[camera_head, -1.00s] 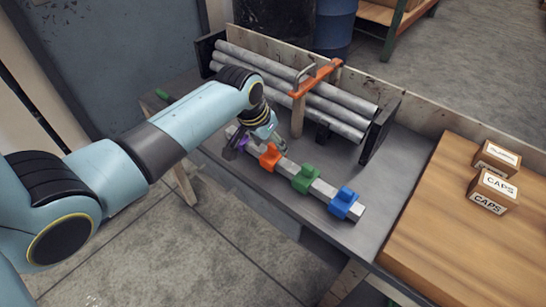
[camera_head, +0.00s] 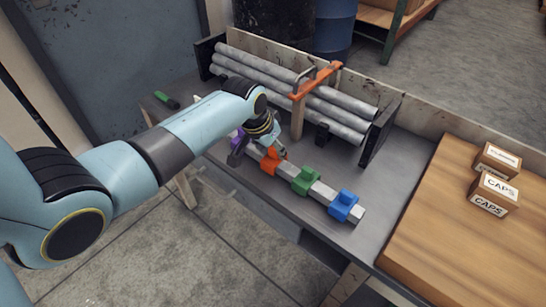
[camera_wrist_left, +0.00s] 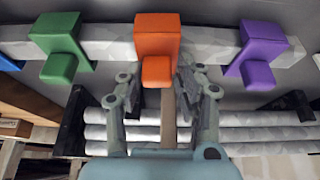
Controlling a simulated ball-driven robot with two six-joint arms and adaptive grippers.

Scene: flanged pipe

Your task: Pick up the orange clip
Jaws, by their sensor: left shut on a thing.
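The orange clip (camera_head: 269,164) sits on a grey bar (camera_head: 325,191) in the head view, between the purple clip (camera_head: 236,138) and the green clip (camera_head: 305,180). In the left wrist view the orange clip (camera_wrist_left: 157,45) is at top centre, on the bar. My left gripper (camera_head: 260,153) is at the orange clip. In the wrist view its fingers (camera_wrist_left: 158,80) stand either side of the clip's lower block, shut on it. My right gripper is out of view.
A blue clip (camera_head: 343,205) is at the bar's near end. A wooden board (camera_head: 450,240) with two small boxes (camera_head: 491,193) is at right.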

